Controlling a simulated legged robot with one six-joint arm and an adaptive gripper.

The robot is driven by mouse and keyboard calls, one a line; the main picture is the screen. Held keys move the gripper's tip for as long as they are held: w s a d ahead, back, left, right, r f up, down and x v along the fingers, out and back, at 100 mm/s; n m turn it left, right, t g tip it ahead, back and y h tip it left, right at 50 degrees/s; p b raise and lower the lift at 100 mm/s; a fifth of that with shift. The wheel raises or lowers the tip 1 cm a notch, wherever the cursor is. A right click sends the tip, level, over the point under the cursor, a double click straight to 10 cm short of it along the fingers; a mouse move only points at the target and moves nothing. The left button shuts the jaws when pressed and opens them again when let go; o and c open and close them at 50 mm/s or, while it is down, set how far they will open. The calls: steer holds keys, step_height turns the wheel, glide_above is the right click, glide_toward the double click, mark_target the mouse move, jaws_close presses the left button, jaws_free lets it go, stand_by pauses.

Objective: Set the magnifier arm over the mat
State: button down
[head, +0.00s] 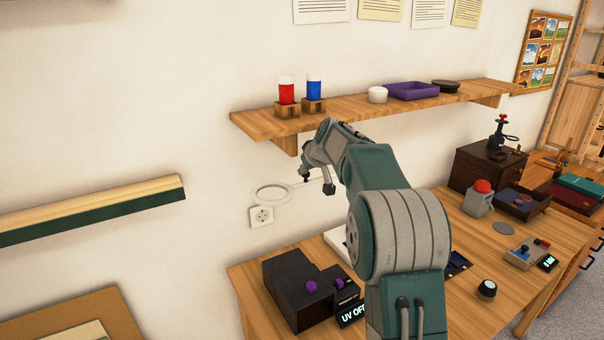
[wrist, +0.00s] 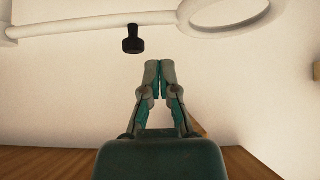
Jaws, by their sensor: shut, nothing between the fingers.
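The magnifier arm is white, with a round ring (head: 272,194) near the wall in the head view. The wrist view shows the ring (wrist: 230,14) at the top right, the white bar (wrist: 90,24) running left from it, and a black knob (wrist: 133,40) hanging below the bar. My gripper (wrist: 152,64) is shut and empty, just to the right of the knob and apart from it in that picture. In the head view my gripper (head: 327,188) is below the shelf. I cannot make out the mat for certain; my arm hides part of the bench.
A wooden shelf (head: 365,109) with red and blue bottles is above.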

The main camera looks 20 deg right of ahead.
steer(key=x, duration=0.8)
steer(key=shift+a+f, duration=0.1)
